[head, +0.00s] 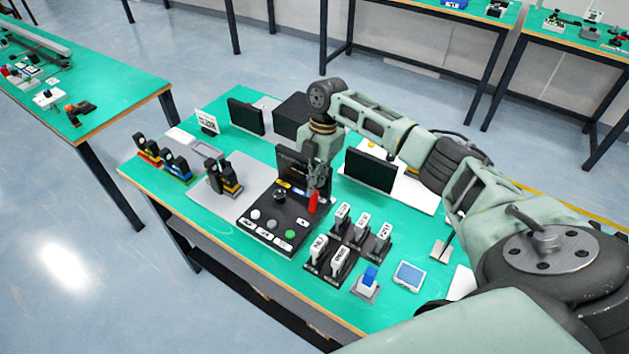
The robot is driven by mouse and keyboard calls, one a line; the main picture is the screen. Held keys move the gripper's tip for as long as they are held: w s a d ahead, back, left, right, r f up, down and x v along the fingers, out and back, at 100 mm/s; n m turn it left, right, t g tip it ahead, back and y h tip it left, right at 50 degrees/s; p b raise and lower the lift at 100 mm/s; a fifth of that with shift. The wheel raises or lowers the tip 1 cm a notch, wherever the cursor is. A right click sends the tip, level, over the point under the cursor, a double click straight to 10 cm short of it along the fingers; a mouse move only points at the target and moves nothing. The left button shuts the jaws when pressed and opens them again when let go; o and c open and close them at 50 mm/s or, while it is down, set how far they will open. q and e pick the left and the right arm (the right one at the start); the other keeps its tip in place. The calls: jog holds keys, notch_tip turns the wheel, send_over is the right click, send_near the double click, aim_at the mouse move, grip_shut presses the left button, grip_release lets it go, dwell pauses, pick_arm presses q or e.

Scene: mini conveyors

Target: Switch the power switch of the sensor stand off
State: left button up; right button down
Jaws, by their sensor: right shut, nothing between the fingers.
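My right gripper (317,182) reaches down from above over the back right of a black control box (266,229). It is shut and empty. A red upright part (314,203) shows right at its fingertips; I cannot tell whether they touch. Right of the box stands a group of labelled lever switches (341,218) on black bases, their labels too small to read. I cannot tell which switch belongs to the sensor stand, nor its position. The box has white, grey and green buttons and a black knob (279,195). My left gripper is not in view.
A blue rocker block (368,279) and a blue-screened device (410,275) lie at the front right of the green table (231,238). Dark screens (370,170) stand behind and right of the gripper. Yellow-and-black parts (223,178) stand on a grey plate at left.

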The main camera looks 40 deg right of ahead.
aim_at(313, 203)
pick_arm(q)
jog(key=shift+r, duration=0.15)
pick_arm(e)
jog(key=shift+r, duration=0.1)
jog(key=shift+r+p, duration=0.7)
jog(key=shift+p, duration=0.15)
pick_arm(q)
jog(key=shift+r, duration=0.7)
